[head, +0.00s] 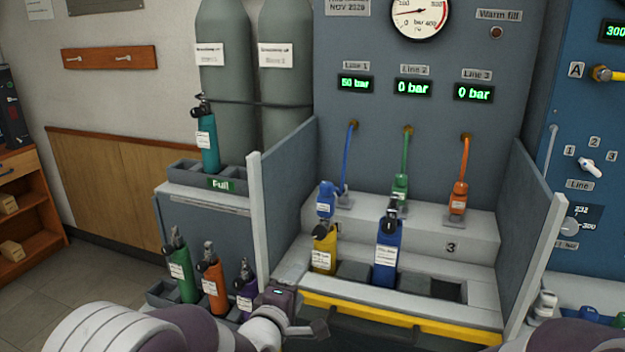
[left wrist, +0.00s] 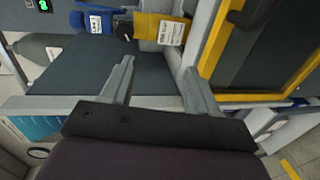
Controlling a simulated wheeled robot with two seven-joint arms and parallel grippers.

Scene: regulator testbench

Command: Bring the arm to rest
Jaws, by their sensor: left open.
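My left gripper (head: 312,326) is low in front of the test bench, at the bottom of the head view. In the left wrist view my left gripper (left wrist: 158,76) has its two fingers spread, with nothing between them. A yellow cylinder (head: 324,253) stands in the bench's left slot, below a blue connector (head: 326,197); it also shows beyond the fingers in the left wrist view (left wrist: 160,29). A blue cylinder (head: 387,255) stands in the middle slot. My right gripper is out of view; only part of my right arm shows at the bottom right.
Green (head: 181,267), orange (head: 212,285) and purple (head: 245,289) cylinders stand in a low rack near my left arm. A teal cylinder (head: 208,150) stands in the tray marked Full. The bench has a grey side wall (head: 288,180) and yellow front edge (head: 400,318). Slot 3 (head: 446,289) is empty.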

